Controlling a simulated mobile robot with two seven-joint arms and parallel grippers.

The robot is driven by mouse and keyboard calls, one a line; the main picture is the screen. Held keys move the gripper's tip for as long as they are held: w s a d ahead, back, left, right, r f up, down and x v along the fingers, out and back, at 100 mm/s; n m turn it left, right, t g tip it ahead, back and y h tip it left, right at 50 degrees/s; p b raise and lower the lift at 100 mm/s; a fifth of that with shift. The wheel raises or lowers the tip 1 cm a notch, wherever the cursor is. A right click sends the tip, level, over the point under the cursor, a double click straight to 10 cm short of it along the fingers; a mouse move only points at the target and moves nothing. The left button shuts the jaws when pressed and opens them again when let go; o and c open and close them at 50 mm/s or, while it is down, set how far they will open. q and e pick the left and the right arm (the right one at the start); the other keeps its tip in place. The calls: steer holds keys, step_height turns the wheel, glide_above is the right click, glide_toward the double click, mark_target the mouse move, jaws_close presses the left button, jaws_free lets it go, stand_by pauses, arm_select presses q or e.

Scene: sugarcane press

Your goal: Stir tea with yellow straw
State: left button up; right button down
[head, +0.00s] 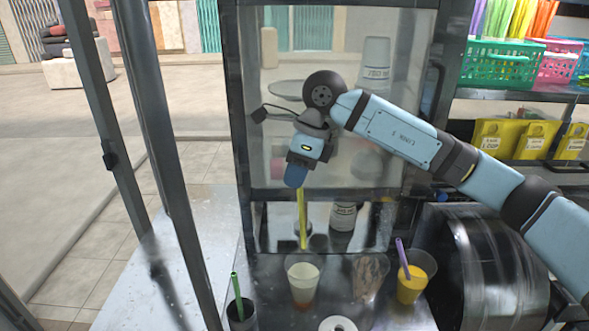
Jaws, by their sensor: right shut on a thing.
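My right gripper (297,180) reaches in from the right and points down, shut on the upper part of a yellow straw (303,220). The straw hangs almost upright. Its lower end shows just above the rim of a clear cup (303,282) with a pale upper layer and an orange-red bottom; in this view it looks outside the cup, and depth is hard to judge. I cannot tell for sure which cup holds the tea. My left gripper is out of view.
A clear cup with brownish contents (369,280) and an orange drink (413,285) with a purple straw stand to the right. A dark cup (241,314) with a green straw stands left. A white ring (338,324) lies in front. A framed pane (345,100) stands behind.

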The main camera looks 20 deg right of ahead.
step_height(320, 180, down, 17)
steer(key=b, duration=1.1)
steer(key=shift+s+r, duration=0.15)
stand_by(0.4)
steer(key=shift+d, duration=0.1)
